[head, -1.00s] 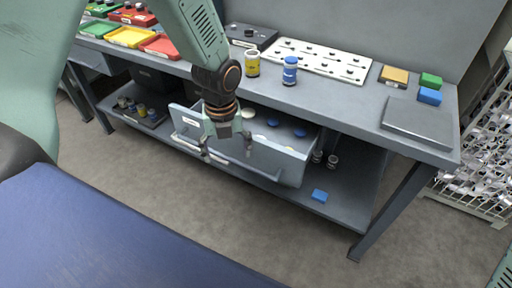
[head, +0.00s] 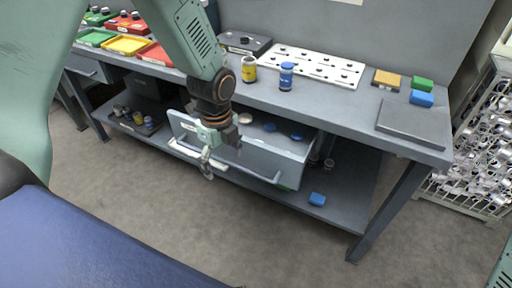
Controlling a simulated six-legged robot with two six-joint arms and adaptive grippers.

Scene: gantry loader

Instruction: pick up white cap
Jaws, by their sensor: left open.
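A white cap (head: 245,118) lies inside the open grey drawer (head: 262,161), near its left rear, partly hidden by my left arm. My left gripper (head: 221,160) is open and empty. It hangs in front of the drawer's front panel, near the long handle, apart from the white cap. I cannot tell whether it touches the panel or handle. My right gripper is not in view.
On the bench top (head: 345,100) stand a yellow jar (head: 249,70) and a blue bottle (head: 286,77). Coloured trays (head: 127,45) sit at the left. A wire cage (head: 478,150) stands at the right.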

